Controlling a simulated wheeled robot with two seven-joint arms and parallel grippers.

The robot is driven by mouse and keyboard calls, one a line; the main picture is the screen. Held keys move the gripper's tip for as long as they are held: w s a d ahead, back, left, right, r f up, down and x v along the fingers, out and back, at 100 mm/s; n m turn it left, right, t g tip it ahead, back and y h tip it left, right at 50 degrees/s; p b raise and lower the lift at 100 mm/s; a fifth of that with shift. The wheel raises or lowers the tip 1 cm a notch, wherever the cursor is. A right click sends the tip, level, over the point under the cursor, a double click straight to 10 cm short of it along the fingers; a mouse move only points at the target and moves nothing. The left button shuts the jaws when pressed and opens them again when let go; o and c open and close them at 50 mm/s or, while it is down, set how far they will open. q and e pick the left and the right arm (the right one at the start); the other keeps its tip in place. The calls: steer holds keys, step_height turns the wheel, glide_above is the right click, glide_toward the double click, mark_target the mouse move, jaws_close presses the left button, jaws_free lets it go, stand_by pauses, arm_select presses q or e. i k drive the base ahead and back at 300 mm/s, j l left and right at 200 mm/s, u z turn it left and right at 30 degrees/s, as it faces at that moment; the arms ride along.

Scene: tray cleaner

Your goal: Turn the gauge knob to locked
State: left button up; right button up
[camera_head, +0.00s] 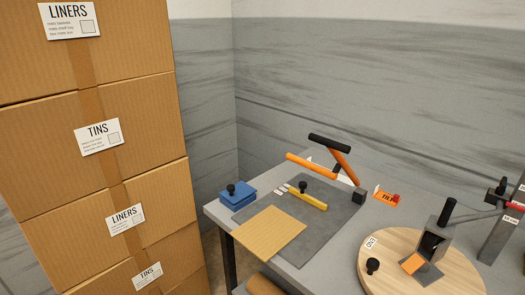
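Neither of my grippers shows in the head view. I cannot tell for sure which part is the gauge knob. At the right edge a grey upright post (503,222) carries a dark knob-like part (501,186), a thin arm and red-and-white labels too small to read. The post is cut off by the picture edge. Other black knobs show on a blue block (240,197), on a yellow bar (312,202) and on the round wooden disc (375,285).
Stacked cartons (150,190) marked LINERS and TINS fill the left. The grey table (290,270) holds a dark mat (338,222), a tan board (262,235), an orange-handled lever device (343,165) and an orange tag (384,198). A grey metal holder (434,243) stands on the disc.

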mark_target(500, 191)
steer(key=z, duration=1.35)
